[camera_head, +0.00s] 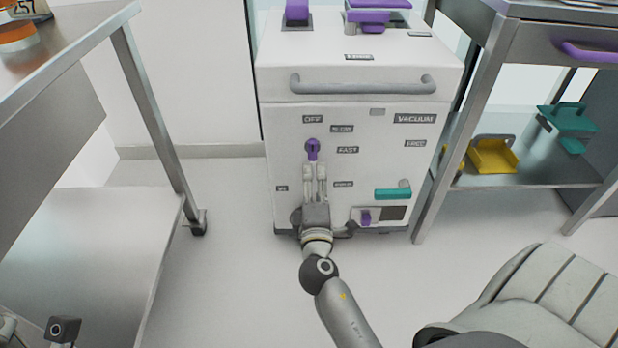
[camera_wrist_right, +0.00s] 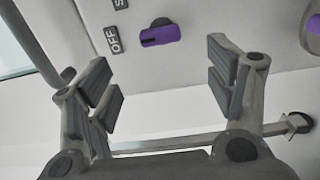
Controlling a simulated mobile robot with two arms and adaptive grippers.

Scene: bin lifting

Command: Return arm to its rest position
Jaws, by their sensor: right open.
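My right gripper (camera_head: 315,170) is in front of the white machine (camera_head: 285,190). It is open and empty, its two fingers pointing at the front panel. A purple knob (camera_head: 312,150) sits just above the fingertips in the head view. In the right wrist view the open gripper (camera_wrist_right: 165,80) has its padded fingers wide apart. The purple knob (camera_wrist_right: 160,36) shows beyond them, next to the OFF label (camera_wrist_right: 113,40), with no finger on it. My right arm reaches in from the bottom of the head view. The left gripper's fingers are not in view.
A steel table (camera_head: 155,100) stands at the left. A steel cart (camera_head: 475,120) with a yellow holder (camera_head: 493,155) and a green one (camera_head: 568,125) stands close at the machine's right. The machine's grey handle (camera_head: 362,84) juts out above the panel. Floor (camera_head: 225,270) left of my right arm is clear.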

